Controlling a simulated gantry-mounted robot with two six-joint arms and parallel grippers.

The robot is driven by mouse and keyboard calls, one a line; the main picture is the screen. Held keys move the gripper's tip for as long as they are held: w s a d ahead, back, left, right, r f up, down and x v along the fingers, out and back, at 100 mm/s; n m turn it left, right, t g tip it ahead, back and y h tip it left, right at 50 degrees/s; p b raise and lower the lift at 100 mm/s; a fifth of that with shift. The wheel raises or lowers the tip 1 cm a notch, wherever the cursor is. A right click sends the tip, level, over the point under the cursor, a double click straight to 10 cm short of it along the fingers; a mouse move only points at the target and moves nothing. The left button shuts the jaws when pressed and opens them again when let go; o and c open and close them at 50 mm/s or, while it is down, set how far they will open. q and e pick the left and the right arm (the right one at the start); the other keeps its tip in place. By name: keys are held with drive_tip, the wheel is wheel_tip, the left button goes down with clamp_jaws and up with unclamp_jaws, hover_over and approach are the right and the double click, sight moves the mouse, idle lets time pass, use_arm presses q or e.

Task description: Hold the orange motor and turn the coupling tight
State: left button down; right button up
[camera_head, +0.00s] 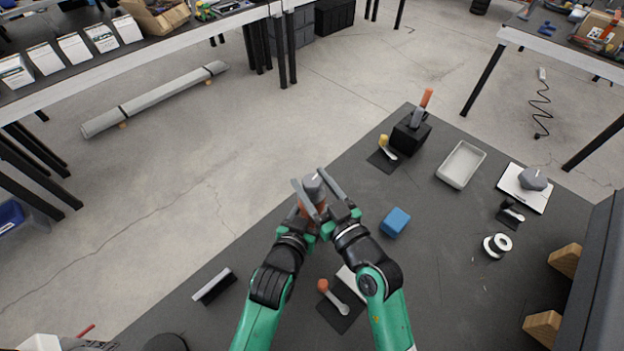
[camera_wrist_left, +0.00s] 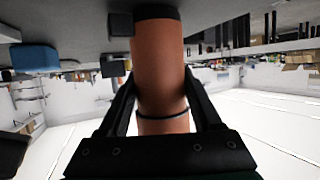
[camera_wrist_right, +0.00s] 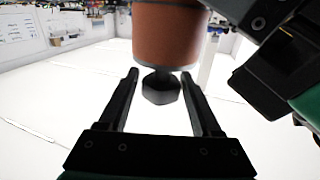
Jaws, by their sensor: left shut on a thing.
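The orange motor (camera_wrist_left: 160,65) is a cylinder between the fingers of my left gripper (camera_head: 307,216), which is shut on it. The motor is held above the table's near-left edge, and in the head view it is mostly hidden by the grippers. The dark grey coupling (camera_wrist_right: 161,88) sits at one end of the motor in the right wrist view. It also shows as a grey piece in the head view (camera_head: 314,187). My right gripper (camera_wrist_right: 160,76) is open, its two fingers on either side of the coupling, with visible gaps between them and it.
On the dark table (camera_head: 440,290) are a blue block (camera_head: 396,222), a pale tray (camera_head: 461,165), a black tool holder (camera_head: 410,133), a white roll (camera_head: 497,245) and an orange-handled tool (camera_head: 333,297).

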drive_tip(key=shift+o, duration=1)
drive_tip(key=shift+r, duration=0.1)
drive_tip(key=v, duration=1.2)
drive_tip(key=shift+w, duration=0.15)
